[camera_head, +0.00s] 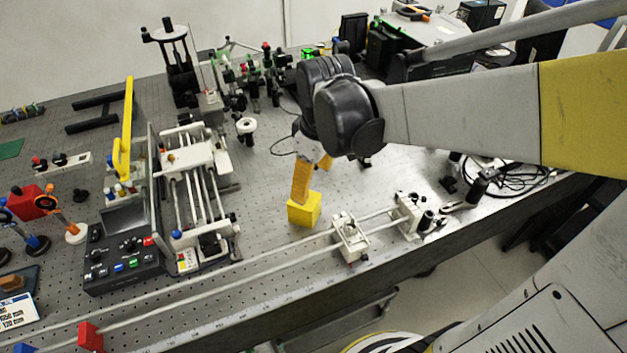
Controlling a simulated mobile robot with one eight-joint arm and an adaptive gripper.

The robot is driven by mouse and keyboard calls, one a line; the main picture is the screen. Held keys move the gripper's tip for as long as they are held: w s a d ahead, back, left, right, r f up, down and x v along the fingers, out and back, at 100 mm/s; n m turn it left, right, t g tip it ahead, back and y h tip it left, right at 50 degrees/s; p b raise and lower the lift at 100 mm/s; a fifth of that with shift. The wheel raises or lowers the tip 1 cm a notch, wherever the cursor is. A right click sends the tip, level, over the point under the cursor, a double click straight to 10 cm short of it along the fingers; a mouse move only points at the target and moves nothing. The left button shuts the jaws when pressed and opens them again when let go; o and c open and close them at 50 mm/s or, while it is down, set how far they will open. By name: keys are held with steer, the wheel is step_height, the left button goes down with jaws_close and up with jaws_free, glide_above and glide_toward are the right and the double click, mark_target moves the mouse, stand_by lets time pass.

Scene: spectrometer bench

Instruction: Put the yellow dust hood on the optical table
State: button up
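A small yellow box-shaped piece (305,211), which I take for the yellow dust hood, is at the middle of the optical table (385,183), just behind the long rails. My gripper (303,190) reaches down from above, and its orange-yellow finger meets the top of the yellow piece in the picture. The second finger is mostly hidden behind the wrist, so the grip cannot be made out. The yellow piece appears upright and at or close to the table surface; I cannot tell whether it touches.
A carriage (351,237) on the rails stands right of the yellow piece. A white-railed instrument (197,185) and a dark control box (125,258) stand left. Black cables (505,175) lie at right. Perforated table surface is bare around the yellow piece.

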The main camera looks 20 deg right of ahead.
steer(key=s+a+r+m+t, duration=0.1)
steer(key=s+r+m+t, duration=0.4)
steer(key=s+m, duration=0.2)
steer(key=shift+s+t, duration=0.3)
steer(key=shift+s, duration=0.85)
steer(key=shift+f, duration=0.1)
